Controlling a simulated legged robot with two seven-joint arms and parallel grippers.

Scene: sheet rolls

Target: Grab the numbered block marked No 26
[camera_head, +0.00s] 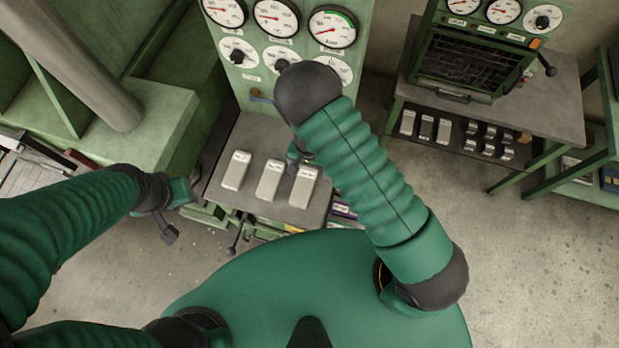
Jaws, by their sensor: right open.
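Three pale numbered blocks lie on the grey shelf (254,205) below the gauge panel: a left block (237,170), a middle block (269,181) and a right block (303,188). Their labels are too small to read, so I cannot tell which is No 26. My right gripper (295,161) is open, just behind the upper end of the right block and partly hidden by my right arm. I cannot tell whether it touches the block. My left gripper (171,229) hangs left of the shelf, apart from the blocks; its jaw state is unclear.
The green gauge panel (240,78) rises directly behind the shelf. A grey bench (545,105) at right has more blocks (425,127) on its lower shelf. A green machine with a thick grey pipe (85,65) stands at left. Concrete floor (560,260) is clear at right.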

